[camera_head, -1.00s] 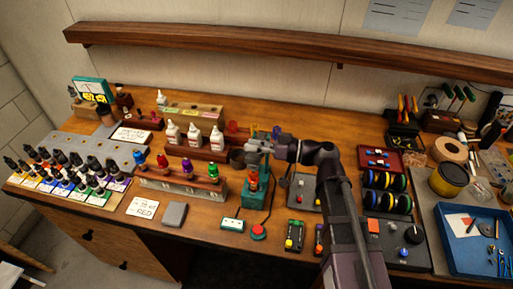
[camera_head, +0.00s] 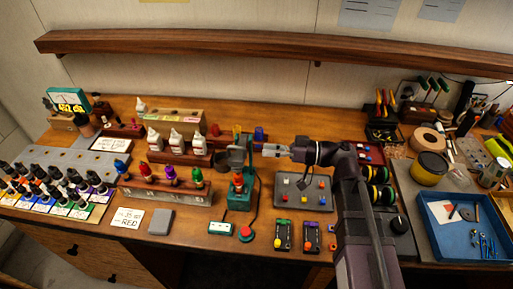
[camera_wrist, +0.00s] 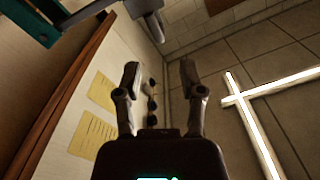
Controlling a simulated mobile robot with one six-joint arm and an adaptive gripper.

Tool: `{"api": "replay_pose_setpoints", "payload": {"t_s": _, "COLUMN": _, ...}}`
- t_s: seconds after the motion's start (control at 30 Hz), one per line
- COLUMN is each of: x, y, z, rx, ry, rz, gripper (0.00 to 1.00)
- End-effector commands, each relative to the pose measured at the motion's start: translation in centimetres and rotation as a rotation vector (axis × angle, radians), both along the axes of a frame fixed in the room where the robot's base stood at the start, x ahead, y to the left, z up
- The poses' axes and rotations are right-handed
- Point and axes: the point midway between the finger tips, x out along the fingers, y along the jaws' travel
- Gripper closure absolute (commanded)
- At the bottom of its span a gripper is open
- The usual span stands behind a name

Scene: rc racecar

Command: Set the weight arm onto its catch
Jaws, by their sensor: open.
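A green stand (camera_head: 240,196) rises from the middle of the workbench and holds a red-and-dark bottle-like piece. At its top is a dark grey part (camera_head: 233,157), which appears to be the weight arm; the catch is not distinguishable. My gripper (camera_head: 266,150) is just right of the stand's top, pointing left, with a small gap between. In the wrist view my gripper (camera_wrist: 160,76) is open, with nothing between its fingers. The wrist view also shows a grey metal part (camera_wrist: 148,10) beyond the fingertips and a green frame piece (camera_wrist: 35,25) at upper left.
A rack of coloured bottles (camera_head: 165,191) and white bottles (camera_head: 175,142) stand left of the stand. A red button (camera_head: 245,233) sits in front. A grey tray (camera_head: 302,193) and blue tray (camera_head: 463,240) lie to the right. A wooden shelf (camera_head: 270,54) spans the wall.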

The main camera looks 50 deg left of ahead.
Motion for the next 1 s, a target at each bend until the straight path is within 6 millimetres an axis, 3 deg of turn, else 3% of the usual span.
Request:
{"api": "replay_pose_setpoints", "payload": {"t_s": 0.33, "x": 1.9, "y": -2.0, "z": 0.0, "rx": 0.000, "ry": 0.000, "rz": 0.001, "gripper": 0.49}}
{"api": "replay_pose_setpoints", "payload": {"t_s": 1.0, "x": 2.1, "y": -2.2, "z": 0.0, "rx": 0.000, "ry": 0.000, "rz": 0.001, "gripper": 0.49}}
